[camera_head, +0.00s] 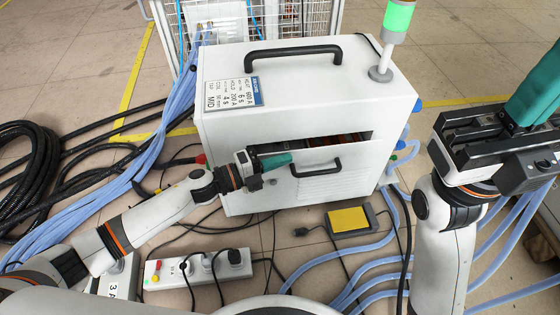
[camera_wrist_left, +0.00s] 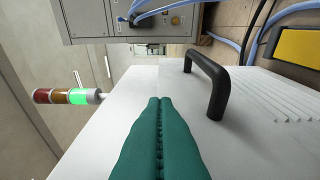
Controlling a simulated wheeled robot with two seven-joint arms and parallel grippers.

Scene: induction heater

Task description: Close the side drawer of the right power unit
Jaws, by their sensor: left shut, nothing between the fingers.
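The right power unit (camera_head: 300,80) is a white box with a black top handle and a signal lamp lit green (camera_head: 397,18). Its side drawer (camera_head: 345,185) has a white front with a black bar handle (camera_head: 318,168). A dark gap above the front shows parts inside, so the drawer stands partly open. The handle also shows in the left wrist view (camera_wrist_left: 216,88). My left gripper (camera_head: 290,159) is shut and empty, its green fingers near the drawer's upper left, left of the handle. Whether they touch it is unclear. My right gripper (camera_head: 535,100) is at the right edge, partly cut off.
Blue hoses and black cables run over the floor on both sides. A yellow foot pedal (camera_head: 349,219) lies in front of the unit, and a white power strip (camera_head: 208,268) lies at front left. A wire-mesh cage (camera_head: 305,18) stands behind.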

